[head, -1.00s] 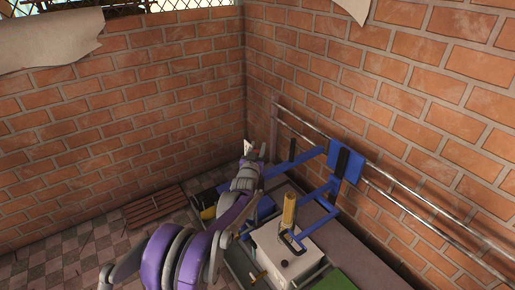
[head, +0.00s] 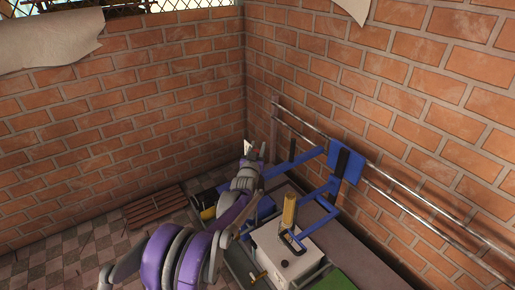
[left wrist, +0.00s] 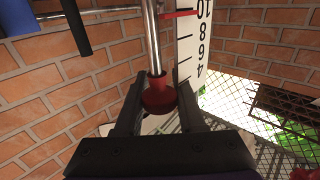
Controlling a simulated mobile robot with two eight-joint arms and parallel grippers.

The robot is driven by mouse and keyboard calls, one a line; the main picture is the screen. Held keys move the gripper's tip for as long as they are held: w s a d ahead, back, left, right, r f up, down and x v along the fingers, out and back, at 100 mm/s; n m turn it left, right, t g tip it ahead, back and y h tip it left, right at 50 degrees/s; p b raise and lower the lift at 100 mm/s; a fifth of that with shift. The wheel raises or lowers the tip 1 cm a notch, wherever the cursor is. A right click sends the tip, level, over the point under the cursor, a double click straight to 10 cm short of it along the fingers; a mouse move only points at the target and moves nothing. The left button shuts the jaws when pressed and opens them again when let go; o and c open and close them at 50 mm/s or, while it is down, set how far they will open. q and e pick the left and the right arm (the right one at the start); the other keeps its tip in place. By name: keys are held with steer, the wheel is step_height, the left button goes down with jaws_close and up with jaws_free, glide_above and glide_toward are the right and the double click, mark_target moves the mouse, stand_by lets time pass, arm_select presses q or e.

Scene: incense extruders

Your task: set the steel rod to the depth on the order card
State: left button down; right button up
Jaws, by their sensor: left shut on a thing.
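The steel rod (left wrist: 152,40) shows in the left wrist view as a shiny bar with a red knob (left wrist: 158,98) at its near end. My left gripper (left wrist: 158,84) is shut on the red knob, one finger on each side. Beside the rod is a white scale (left wrist: 190,45) with black ticks and the numbers 10, 8, 6 and 4. A red line crosses it near the 10. In the head view my left gripper (head: 252,158) is at the far end of the bench by the wall corner, and the rod is too small to make out. I cannot identify the order card.
A pale box (head: 283,252) with a yellow-brown cylinder (head: 289,210) stands near the gripper's right. A blue frame (head: 345,163) hangs by rails (head: 420,212) along the right wall. A wooden slatted pallet (head: 155,206) lies on the floor at left.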

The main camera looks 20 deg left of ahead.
arm_select(q)
step_height(320, 180, up, 6)
steer(key=shift+f+p, duration=0.1)
steer(key=shift+p, duration=1.15)
steer(key=c, duration=0.5)
jaws_free()
steer(key=v, duration=1)
steer(key=shift+s, duration=0.4)
steer(key=shift+d, duration=0.1)
